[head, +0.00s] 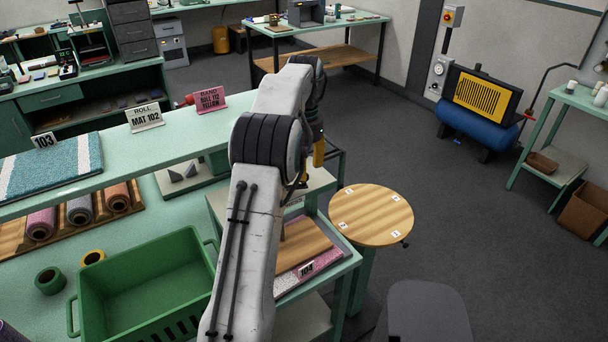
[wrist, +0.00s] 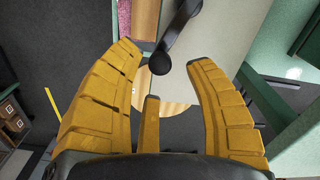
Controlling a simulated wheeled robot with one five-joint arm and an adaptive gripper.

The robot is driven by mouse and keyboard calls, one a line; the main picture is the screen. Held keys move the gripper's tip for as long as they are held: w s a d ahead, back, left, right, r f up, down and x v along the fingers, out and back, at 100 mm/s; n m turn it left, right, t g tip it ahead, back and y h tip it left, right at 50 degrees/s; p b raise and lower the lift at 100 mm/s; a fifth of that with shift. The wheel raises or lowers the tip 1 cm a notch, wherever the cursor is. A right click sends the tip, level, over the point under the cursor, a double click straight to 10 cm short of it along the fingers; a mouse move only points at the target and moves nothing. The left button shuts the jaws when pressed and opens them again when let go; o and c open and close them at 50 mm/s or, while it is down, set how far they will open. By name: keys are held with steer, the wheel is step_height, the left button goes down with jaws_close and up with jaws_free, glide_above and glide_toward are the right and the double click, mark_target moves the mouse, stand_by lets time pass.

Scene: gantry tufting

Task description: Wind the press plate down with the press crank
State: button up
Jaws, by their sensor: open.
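The press crank (wrist: 180,28) shows in the wrist view as a dark arm ending in a round black knob. My gripper (wrist: 165,57) is open, with the knob between its yellow fingertips in the picture. I cannot tell whether a finger touches it. In the head view my gripper (head: 318,150) is mostly hidden behind my arm, above the press (head: 270,188); the crank is hidden there. The wooden press plate (head: 303,245) lies over a pink mat (head: 310,268) tagged 104. I cannot tell whether plate and mat touch. Part of the plate shows in the wrist view (wrist: 145,20).
A round wooden-topped stand (head: 372,214) is right of the press. A green crate (head: 140,282) stands on the bench at left, below a shelf (head: 130,165) with sign cards and a teal mat. A blue compressor (head: 478,125) stands farther right. Open floor lies between.

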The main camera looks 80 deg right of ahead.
steer(key=shift+f, duration=1.4)
steer(key=shift+o, duration=0.3)
jaws_close()
